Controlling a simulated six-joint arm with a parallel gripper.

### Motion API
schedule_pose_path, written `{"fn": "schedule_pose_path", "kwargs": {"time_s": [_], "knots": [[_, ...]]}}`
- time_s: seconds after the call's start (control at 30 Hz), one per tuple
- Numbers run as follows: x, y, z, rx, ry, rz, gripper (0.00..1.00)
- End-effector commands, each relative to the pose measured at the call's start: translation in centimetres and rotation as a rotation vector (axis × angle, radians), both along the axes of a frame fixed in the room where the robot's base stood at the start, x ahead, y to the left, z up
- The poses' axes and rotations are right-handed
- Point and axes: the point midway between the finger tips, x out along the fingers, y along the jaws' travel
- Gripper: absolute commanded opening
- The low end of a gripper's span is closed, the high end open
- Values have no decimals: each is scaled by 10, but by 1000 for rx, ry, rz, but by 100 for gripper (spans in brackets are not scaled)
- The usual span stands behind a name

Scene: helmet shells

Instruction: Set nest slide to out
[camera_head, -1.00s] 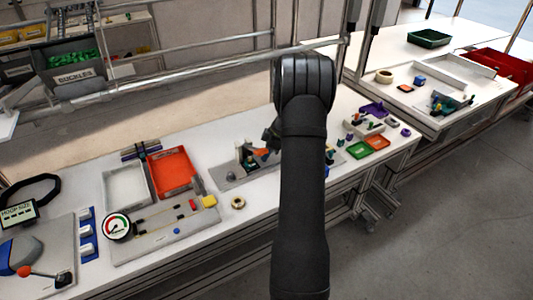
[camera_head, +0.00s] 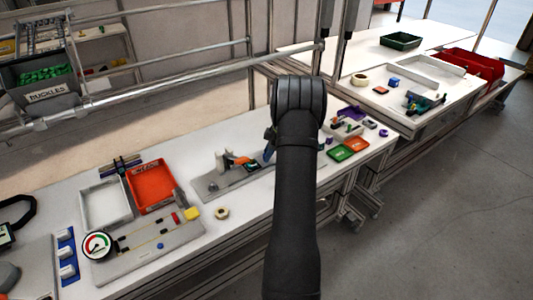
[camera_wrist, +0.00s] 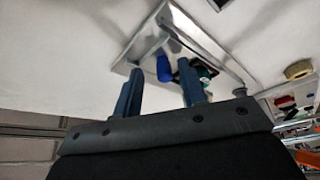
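I cannot tell for sure which part is the nest slide. A grey fixture plate (camera_head: 212,190) with an upright clamp and orange handle (camera_head: 240,160) stands on the bench, left of my arm. My gripper shows in the wrist view (camera_wrist: 161,92) with its two blue-grey fingers apart and nothing held between them. Beyond the fingertips are a blue piece (camera_wrist: 163,68) and a dark and green piece (camera_wrist: 203,75) by a grey edged plate, apart from the fingers as far as I can tell. In the head view my arm hides most of the gripper.
Left on the bench are an orange tray (camera_head: 152,187), a white tray (camera_head: 105,205) and a dial gauge (camera_head: 97,245).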

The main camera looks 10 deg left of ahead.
Motion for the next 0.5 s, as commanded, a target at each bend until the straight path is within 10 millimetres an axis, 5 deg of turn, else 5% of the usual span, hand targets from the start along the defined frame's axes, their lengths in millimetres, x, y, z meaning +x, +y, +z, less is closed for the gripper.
{"fn": "schedule_pose_path", "kwargs": {"time_s": [0.3,0.5], "knots": [[-1,1,2,1,4,2,37],[1,-11,30,2,1,1,37]]}}
